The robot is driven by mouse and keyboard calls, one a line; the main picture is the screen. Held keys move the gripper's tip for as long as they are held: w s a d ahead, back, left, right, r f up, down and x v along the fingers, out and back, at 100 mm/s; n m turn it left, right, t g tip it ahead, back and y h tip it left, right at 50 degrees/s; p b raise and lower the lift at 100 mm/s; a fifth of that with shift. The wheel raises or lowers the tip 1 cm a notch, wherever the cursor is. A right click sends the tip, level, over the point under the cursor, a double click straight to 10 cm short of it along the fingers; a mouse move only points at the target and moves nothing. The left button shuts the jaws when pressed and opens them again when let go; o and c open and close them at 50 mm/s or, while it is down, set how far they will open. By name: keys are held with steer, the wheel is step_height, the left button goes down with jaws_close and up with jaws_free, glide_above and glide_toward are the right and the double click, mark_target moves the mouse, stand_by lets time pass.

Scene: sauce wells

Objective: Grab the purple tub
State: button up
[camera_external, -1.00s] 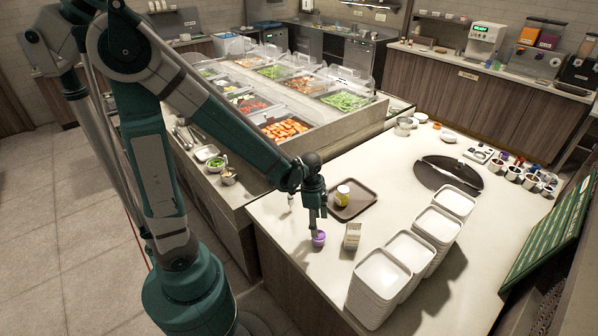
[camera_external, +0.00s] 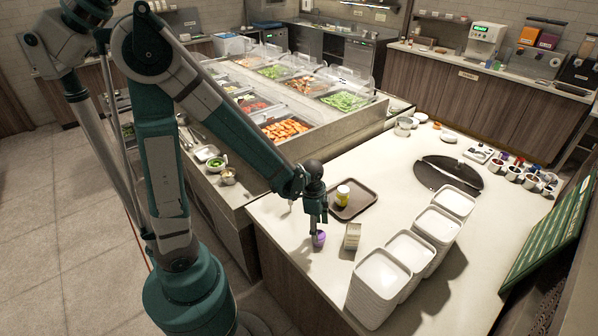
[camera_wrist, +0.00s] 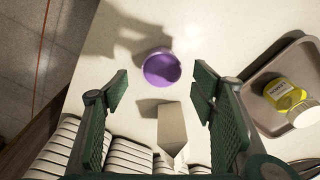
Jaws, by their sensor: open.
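The purple tub (camera_external: 319,239) stands on the pale counter near its front left edge. In the wrist view the purple tub (camera_wrist: 161,68) is a round purple cup, lying ahead of the gap between my fingers. My gripper (camera_external: 315,223) points down just above the tub in the external view. In the wrist view my gripper (camera_wrist: 163,90) is open, its two green padded fingers wide apart with nothing between them. The fingertips' exact height over the tub is hard to tell.
A beige carton (camera_external: 352,236) stands close right of the tub. Bare counter lies in front of and left of the tub.

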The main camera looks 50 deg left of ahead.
steer(key=shift+f, duration=0.2)
stand_by(0.3)
steer(key=shift+w+d+f+b, duration=0.15)
steer(key=shift+f+b, duration=0.2)
steer(key=shift+f, duration=0.9)
steer(key=shift+w+a+f+b, duration=0.1)
steer(key=shift+f+b, duration=0.2)
steer(key=shift+f, duration=0.95)
steer(key=c, duration=1)
